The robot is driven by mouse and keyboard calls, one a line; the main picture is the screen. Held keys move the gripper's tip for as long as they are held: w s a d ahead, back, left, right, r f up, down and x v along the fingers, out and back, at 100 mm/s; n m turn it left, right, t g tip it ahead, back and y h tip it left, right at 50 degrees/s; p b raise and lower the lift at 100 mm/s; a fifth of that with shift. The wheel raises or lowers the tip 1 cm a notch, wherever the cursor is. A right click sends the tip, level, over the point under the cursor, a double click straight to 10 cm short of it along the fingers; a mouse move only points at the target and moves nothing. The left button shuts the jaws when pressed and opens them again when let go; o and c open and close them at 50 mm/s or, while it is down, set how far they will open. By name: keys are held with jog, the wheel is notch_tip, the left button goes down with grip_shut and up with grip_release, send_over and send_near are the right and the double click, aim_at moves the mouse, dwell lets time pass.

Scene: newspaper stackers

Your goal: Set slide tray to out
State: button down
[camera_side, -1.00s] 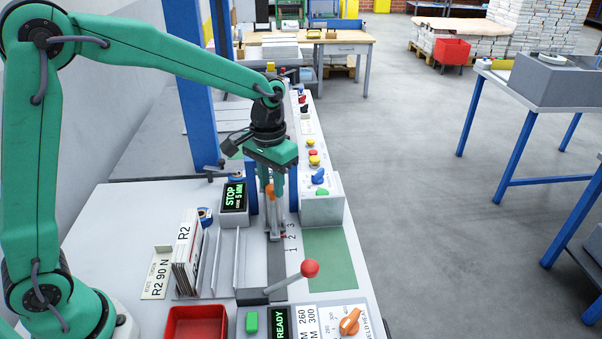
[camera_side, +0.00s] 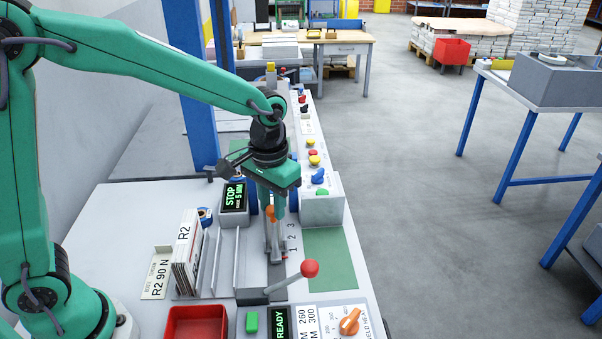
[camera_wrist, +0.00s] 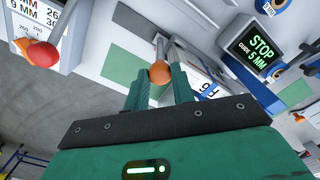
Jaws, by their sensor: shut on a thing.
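An orange ball knob (camera_side: 270,213) stands on a narrow grey metal slide piece (camera_side: 275,250) in a dark track on the bench, beside the printed numbers 1, 2, 3. No label naming the slide tray is legible. My gripper (camera_side: 273,207) points down over the track and is shut on the orange knob. In the wrist view the knob (camera_wrist: 160,74) sits between the two green fingertips (camera_wrist: 160,88), with grey bars running beyond it. My fingers partly hide the knob's post.
A red ball lever (camera_side: 310,268) stands near the track's front end. Upright dividers with R2 papers (camera_side: 186,250) stand left. A flat green patch (camera_side: 330,257) lies right.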

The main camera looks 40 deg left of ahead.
jog(key=s+d, duration=0.7)
dwell(0.4)
jog(key=c, duration=1.2)
grip_release()
jog(key=shift+r, duration=3.95)
jog(key=shift+a, duration=0.1)
jog(key=s+a+t, duration=0.2)
jog(key=s+a, duration=0.1)
jog(key=a, duration=0.3)
jog(key=s+a+r+t, duration=0.1)
jog(key=s+a, duration=0.2)
jog(key=a, duration=0.3)
jog(key=s+a+r+t, duration=0.1)
jog(key=s+a+t, duration=0.1)
jog(key=a, duration=0.4)
jog(key=shift+s+r+t, duration=0.15)
jog(key=shift+s+t, duration=0.15)
jog(key=shift+s, duration=0.15)
